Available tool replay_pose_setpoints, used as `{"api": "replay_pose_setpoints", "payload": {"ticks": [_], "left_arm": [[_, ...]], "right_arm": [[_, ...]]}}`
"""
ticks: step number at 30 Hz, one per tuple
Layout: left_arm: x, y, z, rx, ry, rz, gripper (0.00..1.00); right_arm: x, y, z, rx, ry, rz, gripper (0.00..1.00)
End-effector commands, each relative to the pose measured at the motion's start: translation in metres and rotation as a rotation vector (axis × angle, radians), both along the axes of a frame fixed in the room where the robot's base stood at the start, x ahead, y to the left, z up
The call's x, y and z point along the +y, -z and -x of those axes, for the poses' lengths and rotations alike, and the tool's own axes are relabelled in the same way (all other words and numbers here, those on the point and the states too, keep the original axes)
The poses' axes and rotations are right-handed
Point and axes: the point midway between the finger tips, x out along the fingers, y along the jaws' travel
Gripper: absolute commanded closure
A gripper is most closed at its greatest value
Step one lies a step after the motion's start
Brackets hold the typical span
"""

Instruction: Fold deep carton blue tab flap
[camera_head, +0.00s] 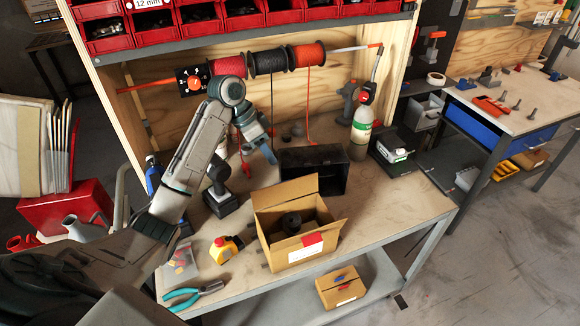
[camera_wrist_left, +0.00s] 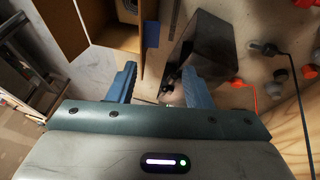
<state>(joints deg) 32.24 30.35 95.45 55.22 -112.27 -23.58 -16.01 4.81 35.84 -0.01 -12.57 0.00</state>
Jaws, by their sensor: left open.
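The deep carton (camera_head: 293,256) stands open on the workbench, with a dark round object (camera_head: 292,221) inside. Its back flap (camera_head: 285,192) stands up and its right flap (camera_head: 327,231) leans outward. In the left wrist view the carton (camera_wrist_left: 115,30) is at the top left, with a blue tab (camera_wrist_left: 151,34) at its flap edge. The blue tab cannot be made out in the head view. My left gripper (camera_head: 268,152) is up behind and left of the carton, apart from it. Its two blue fingers (camera_wrist_left: 161,88) are spread with nothing between them. My right gripper is not in view.
A black bin (camera_head: 316,172) stands close behind the carton. A gas cylinder (camera_head: 361,135) stands at the back right. The bench right of the carton is clear.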

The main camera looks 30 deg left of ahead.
Motion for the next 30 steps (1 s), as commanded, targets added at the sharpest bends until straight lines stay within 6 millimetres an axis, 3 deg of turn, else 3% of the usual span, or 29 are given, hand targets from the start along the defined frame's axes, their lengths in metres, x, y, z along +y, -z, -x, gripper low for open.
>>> {"api": "replay_pose_setpoints", "payload": {"ticks": [2, 4, 12, 14, 17, 21, 24, 30], "left_arm": [[-0.004, 0.006, -0.001, 0.004, 0.001, 0.002, 0.55], [-0.008, 0.015, -0.002, 0.004, 0.0, 0.002, 0.55], [-0.028, 0.062, -0.011, 0.005, -0.001, 0.002, 0.55], [-0.031, 0.071, -0.012, 0.005, 0.0, 0.001, 0.55], [-0.035, 0.083, -0.015, 0.004, -0.002, 0.001, 0.55], [-0.038, 0.093, -0.016, 0.002, -0.001, -0.001, 0.55], [-0.039, 0.095, -0.017, 0.001, -0.001, -0.002, 0.55], [-0.039, 0.096, -0.017, 0.001, -0.001, -0.001, 0.55]], "right_arm": [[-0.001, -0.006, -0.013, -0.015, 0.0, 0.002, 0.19], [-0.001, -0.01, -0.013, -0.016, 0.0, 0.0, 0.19], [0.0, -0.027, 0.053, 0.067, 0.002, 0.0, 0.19], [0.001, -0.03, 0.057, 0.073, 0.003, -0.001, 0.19], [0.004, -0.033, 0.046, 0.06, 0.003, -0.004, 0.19], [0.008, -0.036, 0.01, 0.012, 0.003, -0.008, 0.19], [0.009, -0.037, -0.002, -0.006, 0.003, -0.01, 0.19], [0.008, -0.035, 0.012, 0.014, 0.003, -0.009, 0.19]]}}
